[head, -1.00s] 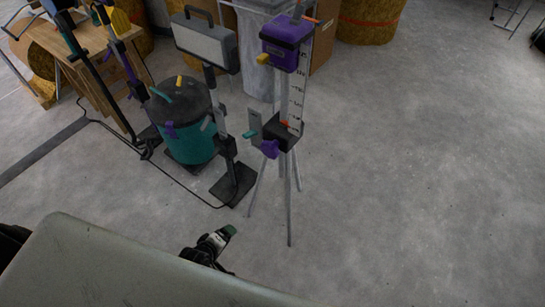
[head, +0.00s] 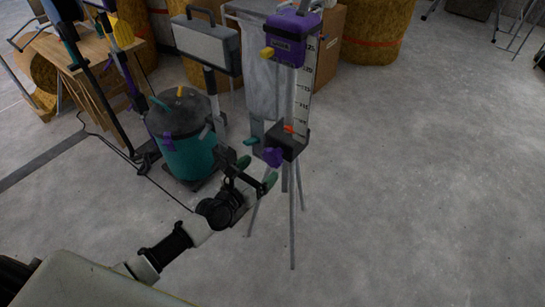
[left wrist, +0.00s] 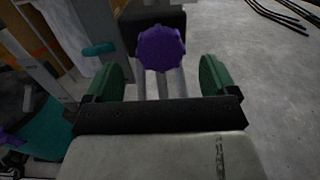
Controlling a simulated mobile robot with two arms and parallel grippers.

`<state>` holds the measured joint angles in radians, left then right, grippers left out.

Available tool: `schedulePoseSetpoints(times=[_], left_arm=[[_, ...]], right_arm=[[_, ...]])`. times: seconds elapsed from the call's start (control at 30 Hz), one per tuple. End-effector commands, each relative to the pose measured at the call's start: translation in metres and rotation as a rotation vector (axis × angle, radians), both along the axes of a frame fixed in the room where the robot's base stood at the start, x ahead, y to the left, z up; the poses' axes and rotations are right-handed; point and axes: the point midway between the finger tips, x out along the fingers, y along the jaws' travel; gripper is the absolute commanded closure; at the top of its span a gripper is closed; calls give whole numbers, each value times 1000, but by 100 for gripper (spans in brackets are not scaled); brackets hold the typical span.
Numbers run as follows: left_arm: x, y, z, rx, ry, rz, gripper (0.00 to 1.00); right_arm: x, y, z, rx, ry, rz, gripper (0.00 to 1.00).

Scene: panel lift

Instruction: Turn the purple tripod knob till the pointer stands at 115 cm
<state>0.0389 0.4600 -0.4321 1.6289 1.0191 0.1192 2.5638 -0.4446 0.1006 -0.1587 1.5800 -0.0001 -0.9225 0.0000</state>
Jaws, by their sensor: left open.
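The purple knob (head: 272,156) sits on the front of the tripod's black block (head: 288,143). In the left wrist view the knob (left wrist: 161,48) is a ridged disc, centred beyond the green fingertips. My left gripper (head: 257,172) is open, just below and in front of the knob; its fingers (left wrist: 163,78) stand to either side with nothing between them, and I see no contact. The orange pointer (head: 288,129) is near the bottom of the white scale (head: 303,85); its exact reading is too small to tell. My right gripper is out of view.
A purple laser box (head: 291,38) tops the tripod, whose thin legs (head: 292,220) spread below. A teal lever (head: 240,142) sits left of the knob. A teal vacuum (head: 190,155) and a lamp (head: 205,45) stand to the left. The floor at right (head: 430,180) is clear.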

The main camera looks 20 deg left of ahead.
Motion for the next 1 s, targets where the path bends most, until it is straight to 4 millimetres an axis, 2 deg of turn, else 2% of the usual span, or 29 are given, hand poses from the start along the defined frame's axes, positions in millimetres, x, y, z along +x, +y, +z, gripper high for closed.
schedulePoseSetpoints(times=[0.1, 0.3, 0.5, 0.73, 1.0], left_arm=[[23, -8, 0, -1, -3, 1, 13], [50, -18, -1, 2, -1, 0, 13], [60, -22, -1, 3, 0, 0, 13], [60, -22, 0, 3, 0, 0, 13], [60, -22, -1, 3, 0, 0, 53]], right_arm=[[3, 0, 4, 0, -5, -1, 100], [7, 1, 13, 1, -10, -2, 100], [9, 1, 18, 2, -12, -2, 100], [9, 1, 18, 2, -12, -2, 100], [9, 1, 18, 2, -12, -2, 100]])
